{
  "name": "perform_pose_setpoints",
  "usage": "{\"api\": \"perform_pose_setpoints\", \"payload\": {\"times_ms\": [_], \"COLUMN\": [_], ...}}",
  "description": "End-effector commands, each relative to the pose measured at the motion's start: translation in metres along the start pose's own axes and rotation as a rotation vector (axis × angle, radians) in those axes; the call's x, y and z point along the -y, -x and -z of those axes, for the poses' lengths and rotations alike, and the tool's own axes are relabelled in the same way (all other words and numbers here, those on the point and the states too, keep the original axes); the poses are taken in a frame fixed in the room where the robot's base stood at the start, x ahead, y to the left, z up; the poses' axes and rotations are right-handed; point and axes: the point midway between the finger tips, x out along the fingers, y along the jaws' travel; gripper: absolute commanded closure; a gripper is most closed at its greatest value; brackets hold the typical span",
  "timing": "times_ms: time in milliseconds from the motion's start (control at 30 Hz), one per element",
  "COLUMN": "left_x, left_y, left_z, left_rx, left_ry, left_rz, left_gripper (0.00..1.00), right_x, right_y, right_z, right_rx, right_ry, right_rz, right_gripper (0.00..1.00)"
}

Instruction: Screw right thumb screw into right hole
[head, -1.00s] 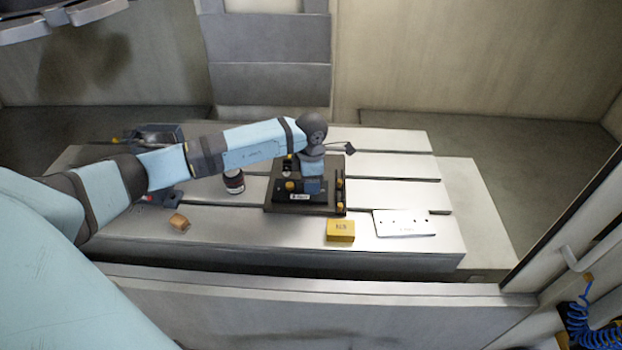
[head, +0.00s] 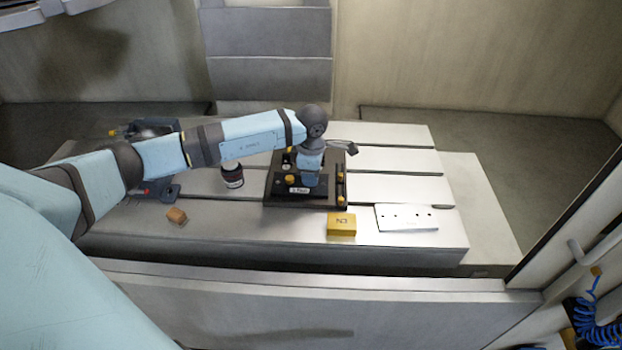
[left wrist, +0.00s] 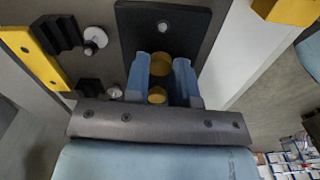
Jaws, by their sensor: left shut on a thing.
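My left gripper (head: 308,180) points down over the right part of the black bar on the dark mould base (head: 272,200). In the left wrist view its two blue fingers (left wrist: 167,70) are closed around a yellow-headed thumb screw (left wrist: 160,63). The black bar (left wrist: 185,22) lies beneath them, with a small round light spot on it. The right hole is hidden, and I cannot tell how deep the screw sits. Another yellow head (left wrist: 157,95) shows between the fingers. The left thumb screw (head: 290,180) stands on the bar, left of the gripper. My right gripper is not in view.
A dark device (head: 155,130) stands at the back left. The table's right side is mostly clear.

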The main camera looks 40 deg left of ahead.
Motion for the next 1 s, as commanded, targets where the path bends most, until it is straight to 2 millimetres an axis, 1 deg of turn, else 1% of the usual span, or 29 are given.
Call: {"api": "perform_pose_setpoints", "payload": {"times_ms": [33,200,333,433,700,767,867,1000], "left_x": [-0.002,-0.001,-0.001,0.0,0.0,0.0,-0.001,-0.001], "left_y": [-0.006,-0.006,-0.005,-0.003,-0.002,-0.003,-0.006,-0.008], "left_z": [0.001,0.001,0.001,0.0,0.0,0.0,0.001,0.001], "left_rx": [0.0,-0.001,-0.002,-0.001,0.0,-0.001,-0.002,-0.003], "left_ry": [-0.07,-0.326,-0.481,-0.537,-0.546,-0.565,-0.668,-0.893], "left_rz": [-0.005,-0.004,-0.002,0.0,0.002,0.001,-0.001,-0.001], "left_gripper": [1.0,1.0,1.0,1.0,1.0,1.0,1.0,1.0], "right_x": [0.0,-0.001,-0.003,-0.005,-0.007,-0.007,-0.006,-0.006], "right_y": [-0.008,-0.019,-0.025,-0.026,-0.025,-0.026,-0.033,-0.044], "right_z": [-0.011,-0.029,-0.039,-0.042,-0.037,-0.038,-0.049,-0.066], "right_rx": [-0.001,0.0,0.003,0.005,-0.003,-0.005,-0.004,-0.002], "right_ry": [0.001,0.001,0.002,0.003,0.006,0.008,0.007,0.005], "right_rz": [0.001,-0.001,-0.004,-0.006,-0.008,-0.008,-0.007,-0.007], "right_gripper": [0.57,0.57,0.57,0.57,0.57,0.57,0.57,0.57]}}
